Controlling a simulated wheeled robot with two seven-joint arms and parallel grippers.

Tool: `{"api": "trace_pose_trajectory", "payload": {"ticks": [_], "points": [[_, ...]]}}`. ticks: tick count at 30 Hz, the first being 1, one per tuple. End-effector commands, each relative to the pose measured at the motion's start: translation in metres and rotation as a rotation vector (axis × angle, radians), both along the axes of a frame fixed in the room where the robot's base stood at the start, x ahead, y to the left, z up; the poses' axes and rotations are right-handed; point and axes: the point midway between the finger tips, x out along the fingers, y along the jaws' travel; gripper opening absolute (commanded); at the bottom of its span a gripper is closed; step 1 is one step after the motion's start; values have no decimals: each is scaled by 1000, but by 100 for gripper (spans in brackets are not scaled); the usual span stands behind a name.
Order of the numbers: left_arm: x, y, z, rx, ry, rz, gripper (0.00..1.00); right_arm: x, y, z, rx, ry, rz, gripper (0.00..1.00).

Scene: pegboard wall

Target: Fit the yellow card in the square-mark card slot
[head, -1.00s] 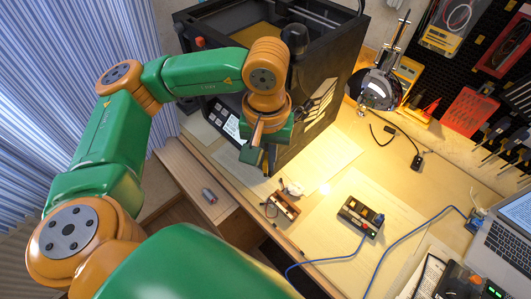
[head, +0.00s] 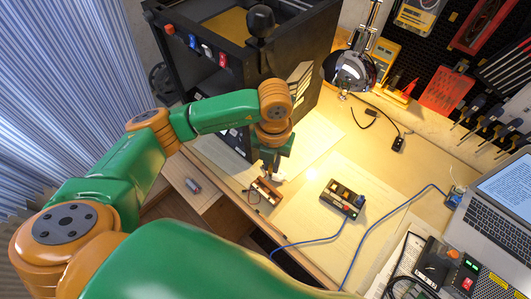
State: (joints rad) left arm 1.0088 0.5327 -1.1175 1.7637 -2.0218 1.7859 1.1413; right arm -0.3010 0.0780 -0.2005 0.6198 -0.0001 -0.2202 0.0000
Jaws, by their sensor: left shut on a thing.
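My left gripper (head: 271,168) points down over the small brown wooden rack (head: 266,191) near the table's front edge. Its fingers are shut on a small pale, card-like thing (head: 278,178) at the rack's back side. Its colour looks whitish under the lamp, so I cannot confirm that it is the yellow card. I cannot tell whether it still touches the rack. A dark box (head: 342,198) with several coloured parts on top stands to the right, with a blue cable. It may hold the card slot; a square mark is too small to make out. My right gripper is out of view.
A black 3D printer (head: 225,85) stands behind my left arm. A lamp (head: 354,72) hangs over the table. The laptop (head: 490,205) and a black device (head: 440,268) are at the right. The table (head: 390,182) between rack and box is mostly clear.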

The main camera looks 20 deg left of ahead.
Motion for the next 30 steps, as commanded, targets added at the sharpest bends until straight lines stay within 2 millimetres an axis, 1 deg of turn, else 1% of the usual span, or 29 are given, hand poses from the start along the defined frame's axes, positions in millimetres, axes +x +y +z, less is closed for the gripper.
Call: {"api": "trace_pose_trajectory", "payload": {"ticks": [1,3,6,9,12,15,20,30], "points": [[-1,-3,-8,-1,5,154,0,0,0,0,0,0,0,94],[-2,-5,-18,0,4,404,0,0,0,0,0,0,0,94],[-3,-8,-31,0,3,715,0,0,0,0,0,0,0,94],[-5,-9,-40,1,2,948,0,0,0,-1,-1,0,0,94],[-6,-10,-45,1,1,1083,0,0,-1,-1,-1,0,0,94],[-6,-10,-49,1,-2,1131,0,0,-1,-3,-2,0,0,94],[-6,-10,-61,1,-2,1133,0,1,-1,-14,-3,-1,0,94],[-6,-10,-107,0,-1,1130,0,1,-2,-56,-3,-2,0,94]]}}
